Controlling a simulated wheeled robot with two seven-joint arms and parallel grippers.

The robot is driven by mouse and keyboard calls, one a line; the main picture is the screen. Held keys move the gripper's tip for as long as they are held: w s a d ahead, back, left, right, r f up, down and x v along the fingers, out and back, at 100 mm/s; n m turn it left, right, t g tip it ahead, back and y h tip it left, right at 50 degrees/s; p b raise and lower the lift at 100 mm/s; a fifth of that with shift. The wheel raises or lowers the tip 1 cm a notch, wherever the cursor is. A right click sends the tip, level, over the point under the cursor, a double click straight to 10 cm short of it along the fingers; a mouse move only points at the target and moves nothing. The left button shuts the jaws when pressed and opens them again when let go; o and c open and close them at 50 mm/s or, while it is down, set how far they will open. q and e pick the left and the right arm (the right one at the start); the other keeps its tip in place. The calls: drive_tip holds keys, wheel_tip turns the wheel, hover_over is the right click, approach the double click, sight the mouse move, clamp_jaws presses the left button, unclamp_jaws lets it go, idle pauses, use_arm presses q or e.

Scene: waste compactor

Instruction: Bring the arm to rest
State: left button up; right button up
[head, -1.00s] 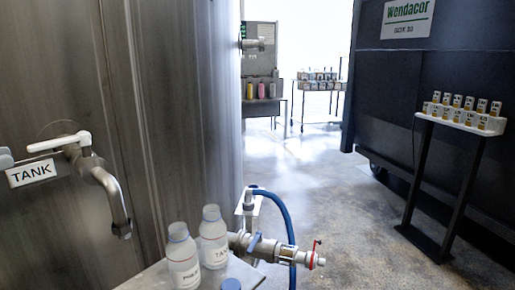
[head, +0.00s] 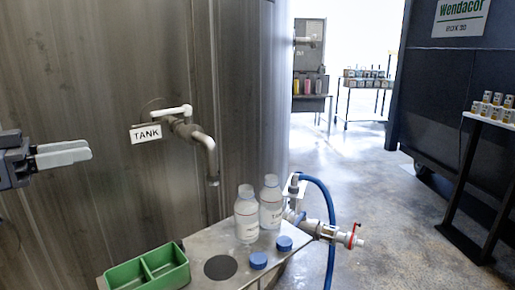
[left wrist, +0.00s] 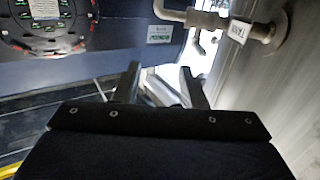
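My left gripper (head: 85,152) comes in from the left edge of the head view, its pale fingers pointing right in front of the steel tank (head: 90,80). In the left wrist view its two fingers (left wrist: 161,78) stand apart with nothing seen between them, so it is open and empty. It is to the left of the tap (head: 197,138) with the "TANK" label (head: 146,134) and appears clear of it. My right gripper is not in view.
A metal shelf (head: 214,247) holds a green divided tray (head: 140,278), two white bottles (head: 246,218) and blue caps (head: 259,261). A valve with a blue hose (head: 329,215) stands beside it. Open floor (head: 375,210) lies at the right, before the dark Wendacor machine (head: 435,110).

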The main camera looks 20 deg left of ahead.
use_arm(q)
drive_tip(key=d+f+n+g+y, duration=0.2)
drive_tip(key=d+f+n+g, duration=0.25)
drive_tip(key=d+f, duration=1.2)
drive_tip(key=s+d+f+n+g+y+p, duration=0.1)
drive_tip(key=s+d+f+g, duration=0.15)
drive_tip(key=f, duration=0.65)
drive_tip(key=s+d+f+n+g+y, duration=0.2)
drive_tip(key=s+d+f, duration=0.15)
drive_tip(key=f, duration=0.55)
wheel_tip(320, 180, up, 25)
drive_tip(key=w+p, duration=0.1)
drive_tip(key=p, duration=2.3)
drive_tip(key=shift+d+f, duration=0.15)
drive_tip(key=shift+d, duration=0.1)
